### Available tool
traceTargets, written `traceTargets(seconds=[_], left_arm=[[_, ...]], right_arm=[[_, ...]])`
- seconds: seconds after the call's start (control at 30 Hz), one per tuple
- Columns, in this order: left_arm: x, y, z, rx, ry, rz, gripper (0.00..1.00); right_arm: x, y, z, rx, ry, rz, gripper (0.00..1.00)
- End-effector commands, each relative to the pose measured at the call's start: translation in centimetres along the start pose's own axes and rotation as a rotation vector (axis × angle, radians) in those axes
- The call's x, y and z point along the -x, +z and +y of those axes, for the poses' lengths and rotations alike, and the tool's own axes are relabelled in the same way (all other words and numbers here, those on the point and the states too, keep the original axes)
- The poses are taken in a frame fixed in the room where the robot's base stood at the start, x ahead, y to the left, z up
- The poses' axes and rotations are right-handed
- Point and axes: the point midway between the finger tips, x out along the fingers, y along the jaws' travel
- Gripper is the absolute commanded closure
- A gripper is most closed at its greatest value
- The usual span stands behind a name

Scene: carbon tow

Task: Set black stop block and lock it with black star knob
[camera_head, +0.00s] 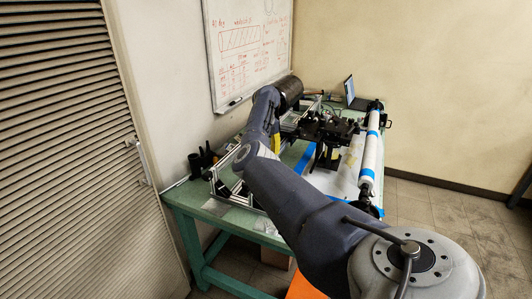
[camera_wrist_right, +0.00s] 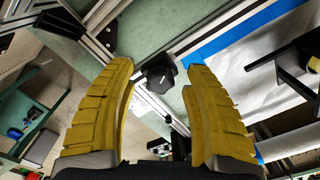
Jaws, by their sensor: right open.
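My right gripper (camera_wrist_right: 160,67) is open, its two yellow ribbed fingers spread in the right wrist view. A black, many-sided knob-like piece (camera_wrist_right: 158,73) shows between the fingertips, beside the aluminium profiles; it looks like the star knob. I cannot tell whether the fingers touch it. In the head view a yellow finger (camera_head: 276,142) of this gripper shows above the bench frame, and my arm hides much of the area around it. I cannot pick out the stop block with certainty. My left gripper is not in view.
The green bench (camera_head: 190,198) carries an aluminium profile frame (camera_head: 228,190). A black carriage mechanism (camera_head: 328,130) stands right of the gripper. A long white roller with blue bands (camera_head: 370,155) lies along the right side. Black upright items (camera_head: 196,165) stand at the left end.

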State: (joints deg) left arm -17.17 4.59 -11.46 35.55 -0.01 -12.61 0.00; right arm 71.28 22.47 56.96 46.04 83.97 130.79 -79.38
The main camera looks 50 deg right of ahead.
Motion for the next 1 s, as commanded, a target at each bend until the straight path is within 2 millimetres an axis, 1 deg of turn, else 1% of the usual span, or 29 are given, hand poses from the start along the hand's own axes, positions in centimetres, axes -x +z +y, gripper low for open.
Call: traceTargets(seconds=[0.03,0.07,0.4,0.5,1.0], left_arm=[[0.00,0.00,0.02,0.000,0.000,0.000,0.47],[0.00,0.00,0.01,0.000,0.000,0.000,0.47],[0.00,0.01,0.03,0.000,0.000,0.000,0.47],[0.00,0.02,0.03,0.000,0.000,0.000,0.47],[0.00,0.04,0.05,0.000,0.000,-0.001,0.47]], right_arm=[[0.01,0.00,0.00,0.000,0.000,0.000,0.47],[0.02,0.00,-0.01,0.000,0.000,0.000,0.50],[0.03,0.00,0.00,0.000,0.000,0.000,0.90],[0.04,0.01,0.01,0.000,0.000,0.000,1.00],[0.05,0.07,0.24,-0.022,0.005,-0.001,1.00]])
